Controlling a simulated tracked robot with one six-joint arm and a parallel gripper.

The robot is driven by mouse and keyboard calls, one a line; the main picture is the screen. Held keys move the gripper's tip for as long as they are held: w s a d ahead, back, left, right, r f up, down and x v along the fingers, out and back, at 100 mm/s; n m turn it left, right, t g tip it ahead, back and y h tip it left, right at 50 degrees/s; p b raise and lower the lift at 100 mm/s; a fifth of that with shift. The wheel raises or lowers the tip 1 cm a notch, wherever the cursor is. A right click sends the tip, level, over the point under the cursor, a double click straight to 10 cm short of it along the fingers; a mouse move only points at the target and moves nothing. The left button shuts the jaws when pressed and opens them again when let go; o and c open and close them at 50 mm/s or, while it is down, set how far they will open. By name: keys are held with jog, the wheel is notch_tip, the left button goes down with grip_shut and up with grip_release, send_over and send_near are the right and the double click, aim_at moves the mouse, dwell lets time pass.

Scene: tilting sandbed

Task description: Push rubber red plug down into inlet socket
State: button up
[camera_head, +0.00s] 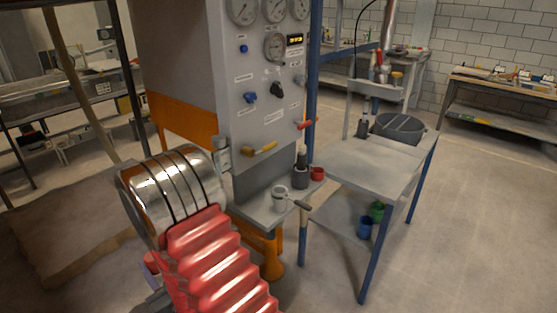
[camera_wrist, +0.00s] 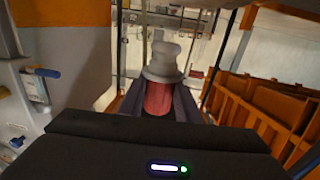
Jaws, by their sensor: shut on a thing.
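In the wrist view my gripper (camera_wrist: 158,112) has its dark fingers on either side of a red plug (camera_wrist: 158,98) and is shut on it. A grey stepped piece (camera_wrist: 164,62) sits at the far end of the red part. I cannot tell whether it belongs to the plug or is a separate fitting. The lower part of the plug is hidden by the gripper body. In the head view my arm fills the lower left, and the gripper and held plug cannot be made out. I cannot identify the inlet socket with certainty in either view.
A grey panel (camera_head: 262,125) carries gauges, knobs and valve handles. Its small shelf (camera_head: 252,207) holds a metal mug (camera_head: 280,198), a dark cylinder (camera_head: 300,176) and a red cup (camera_head: 317,173). A blue-legged table (camera_head: 365,170) stands right. Orange framework (camera_wrist: 270,110) is right in the wrist view.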

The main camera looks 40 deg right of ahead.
jog(key=shift+w+d, duration=0.1)
jog(key=shift+d, duration=0.15)
